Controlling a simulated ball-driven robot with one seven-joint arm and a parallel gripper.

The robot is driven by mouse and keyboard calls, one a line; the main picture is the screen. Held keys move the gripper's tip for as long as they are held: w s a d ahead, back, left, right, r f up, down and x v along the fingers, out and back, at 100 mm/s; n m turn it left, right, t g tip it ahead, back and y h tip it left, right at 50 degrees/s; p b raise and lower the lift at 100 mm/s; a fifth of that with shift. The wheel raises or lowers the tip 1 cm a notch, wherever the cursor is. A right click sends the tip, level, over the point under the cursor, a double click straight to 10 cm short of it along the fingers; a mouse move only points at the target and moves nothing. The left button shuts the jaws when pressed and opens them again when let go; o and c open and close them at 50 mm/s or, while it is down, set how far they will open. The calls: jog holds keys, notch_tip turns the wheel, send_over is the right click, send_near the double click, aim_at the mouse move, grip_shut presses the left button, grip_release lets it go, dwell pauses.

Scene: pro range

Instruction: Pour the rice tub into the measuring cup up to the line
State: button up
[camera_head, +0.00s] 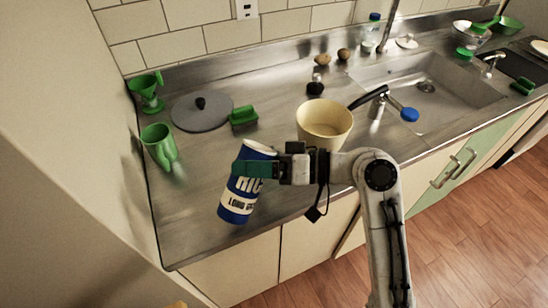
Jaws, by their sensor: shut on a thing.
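The rice tub (239,202) is a blue and white cylinder with "RIC" and "LONG" lettering. My gripper (252,169) is shut on its upper part and comes from the right. The tub is tilted, its top leaning right, near the counter's front edge. I cannot tell whether its base touches the counter. A green handled cup (158,146), likely the measuring cup, stands upright at the left, apart from the tub. Its line and contents do not show. A cream tub (325,121) stands behind my wrist, its lower part partly hidden.
A grey lid (202,111), a green brush (243,115) and a green funnel-like item (147,94) lie behind the cup. The sink (440,95) with its black-handled tap is at the right. Bare steel counter (190,200) lies between the cup and the tub.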

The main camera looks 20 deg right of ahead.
jog(key=shift+f, duration=0.1)
dwell(0.5)
jog(key=shift+r+m+y+p, duration=0.4)
jog(key=shift+m+y, duration=0.1)
jog(key=shift+m, duration=0.4)
dwell(1.6)
jog(key=shift+d+f+m+t+y, duration=0.1)
jog(key=shift+f+m+t+y, duration=0.25)
jog(key=shift+m, duration=0.35)
dwell(1.7)
jog(key=shift+w+d+r+m+t+y, duration=0.1)
jog(key=shift+r+m+t+y, duration=0.15)
jog(key=shift+m, duration=0.55)
dwell(1.0)
